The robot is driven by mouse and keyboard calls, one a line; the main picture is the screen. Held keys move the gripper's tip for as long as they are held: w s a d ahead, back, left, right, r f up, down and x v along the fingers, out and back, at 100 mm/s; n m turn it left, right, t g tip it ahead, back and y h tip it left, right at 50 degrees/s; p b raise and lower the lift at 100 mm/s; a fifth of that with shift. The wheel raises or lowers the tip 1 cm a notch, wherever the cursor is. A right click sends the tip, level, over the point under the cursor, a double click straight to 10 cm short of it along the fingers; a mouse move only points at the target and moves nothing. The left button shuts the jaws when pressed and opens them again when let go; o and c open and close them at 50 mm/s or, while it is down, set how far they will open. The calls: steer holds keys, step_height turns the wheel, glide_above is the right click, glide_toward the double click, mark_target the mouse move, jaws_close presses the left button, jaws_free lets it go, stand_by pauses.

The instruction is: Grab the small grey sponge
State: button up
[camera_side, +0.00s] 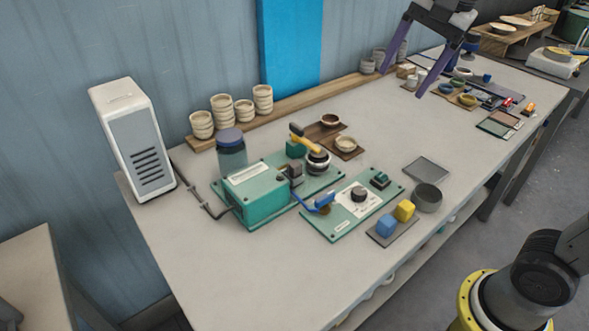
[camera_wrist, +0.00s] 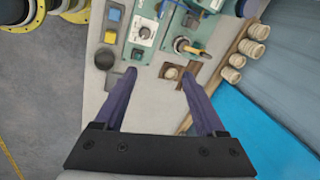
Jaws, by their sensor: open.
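I cannot make out for certain which thing is the small grey sponge. A flat grey square piece (camera_side: 427,170) lies on the table right of the green panel; it also shows in the wrist view (camera_wrist: 112,82). A dark grey round piece (camera_side: 428,198) stands in front of it, left of my fingers in the wrist view (camera_wrist: 104,57). My gripper (camera_side: 401,84) hangs high over the back right of the table, fingers spread wide and pointing down. In the wrist view my gripper (camera_wrist: 158,74) has nothing between its fingertips.
Yellow (camera_side: 405,211) and blue (camera_side: 386,226) blocks sit on a small mat. A green box device (camera_side: 258,200), a blue-lidded jar (camera_side: 231,150) and a white unit (camera_side: 133,140) stand left. Stacked cups (camera_side: 222,107) line the back shelf. Bare table lies at front left.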

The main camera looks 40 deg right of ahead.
steer(key=w+a+m, duration=0.2)
steer(key=w, duration=0.5)
steer(key=m+g, duration=0.1)
steer(key=g, duration=0.3)
glide_above(295, 163)
step_height(295, 163, down, 20)
steer(key=shift+f, duration=3.25)
jaws_close()
